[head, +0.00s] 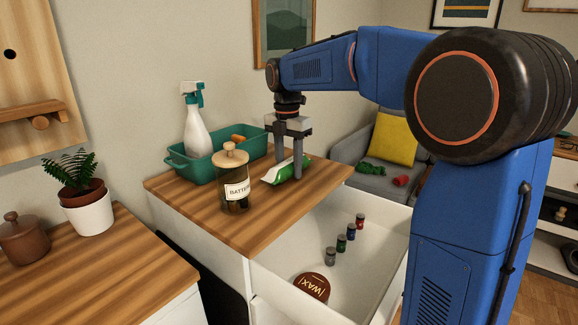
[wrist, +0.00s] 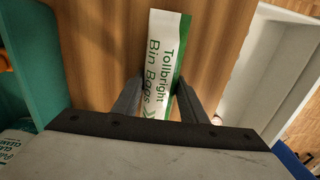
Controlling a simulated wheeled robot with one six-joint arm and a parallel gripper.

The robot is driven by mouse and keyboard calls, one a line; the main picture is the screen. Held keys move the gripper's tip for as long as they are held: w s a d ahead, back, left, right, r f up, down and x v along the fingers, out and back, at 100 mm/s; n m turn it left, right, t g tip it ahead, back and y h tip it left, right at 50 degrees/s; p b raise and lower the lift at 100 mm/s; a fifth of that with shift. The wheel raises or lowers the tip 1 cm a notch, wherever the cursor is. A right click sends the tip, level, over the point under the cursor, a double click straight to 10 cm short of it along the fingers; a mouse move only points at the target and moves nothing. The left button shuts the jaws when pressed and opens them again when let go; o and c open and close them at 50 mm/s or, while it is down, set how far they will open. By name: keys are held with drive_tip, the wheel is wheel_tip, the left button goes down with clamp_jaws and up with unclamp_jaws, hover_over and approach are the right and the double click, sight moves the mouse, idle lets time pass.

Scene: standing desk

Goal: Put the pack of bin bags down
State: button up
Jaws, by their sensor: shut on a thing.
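The pack of bin bags (head: 281,172) is white and green, and its label reads Tollbright Bin Bags in the wrist view (wrist: 165,50). My gripper (head: 289,172) points down over the wooden top of the drawer unit (head: 190,192), with one finger on each side of the pack. It also shows in the wrist view (wrist: 160,98), shut on the pack. The pack is at or just above the wood; I cannot tell whether it touches. The fingers hide part of it.
A green caddy (head: 189,168) with a spray bottle (head: 196,125) stands behind left. A battery jar (head: 236,200) with a wooden lid stands left of the pack. The open drawer (head: 350,262) in front holds a wax tin (head: 311,288) and several small jars. Bare wood lies around the jar.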

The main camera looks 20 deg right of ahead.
sight(288, 160)
drive_tip(key=o, duration=1.2)
drive_tip(key=shift+f, duration=0.15)
wheel_tip(288, 160, up, 12)
drive_tip(key=shift+w+a+r, duration=0.15)
